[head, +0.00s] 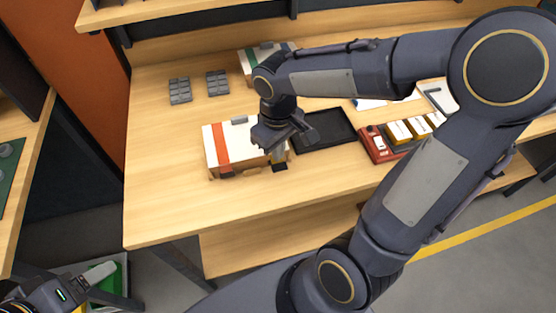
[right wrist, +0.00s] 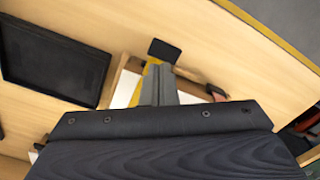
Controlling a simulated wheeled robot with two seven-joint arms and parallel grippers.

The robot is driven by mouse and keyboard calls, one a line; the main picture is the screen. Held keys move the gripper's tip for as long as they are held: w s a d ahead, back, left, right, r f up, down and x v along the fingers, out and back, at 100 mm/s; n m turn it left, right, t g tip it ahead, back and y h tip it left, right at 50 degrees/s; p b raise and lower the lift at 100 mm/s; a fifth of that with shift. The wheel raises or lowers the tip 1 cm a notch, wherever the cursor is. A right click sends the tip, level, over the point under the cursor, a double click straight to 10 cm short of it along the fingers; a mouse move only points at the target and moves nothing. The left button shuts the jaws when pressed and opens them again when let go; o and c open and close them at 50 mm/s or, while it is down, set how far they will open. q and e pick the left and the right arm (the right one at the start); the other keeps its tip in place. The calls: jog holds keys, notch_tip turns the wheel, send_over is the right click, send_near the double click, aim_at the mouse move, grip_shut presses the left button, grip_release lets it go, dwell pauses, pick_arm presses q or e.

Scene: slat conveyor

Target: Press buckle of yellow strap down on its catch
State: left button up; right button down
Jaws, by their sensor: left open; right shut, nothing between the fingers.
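A white-topped box (head: 217,150) with wooden sides lies on the workbench, with a red strap (head: 221,146) around its left part. My right gripper (head: 279,158) is shut and empty, pointing down at the box's right front edge. In the right wrist view its fingertips (right wrist: 159,80) are over a yellow strap (right wrist: 150,66), which they partly cover. A black buckle plate (right wrist: 164,50) sticks out from the box's edge by that strap; it also shows in the head view (head: 279,168). The catch is hidden. My left gripper (head: 95,278) is open, low at left, off the bench.
A black tray (head: 325,130) lies right of the box, and a red bin (head: 376,146) with yellow-and-white packs farther right. Another box with a green strap (head: 248,62) stands behind. Grey blocks (head: 180,91) lie at back left. The bench is clear at front left.

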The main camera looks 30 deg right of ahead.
jog(key=shift+f, duration=0.2)
dwell(0.4)
jog(key=shift+f+b, duration=1.7)
jog(key=shift+f, duration=0.15)
jog(key=shift+s+a, duration=0.2)
jog(key=shift+s, duration=0.55)
jog(key=shift+s+a, duration=0.15)
jog(key=shift+s, duration=0.6)
notch_tip(320, 180, up, 10)
jog(key=p, duration=0.8)
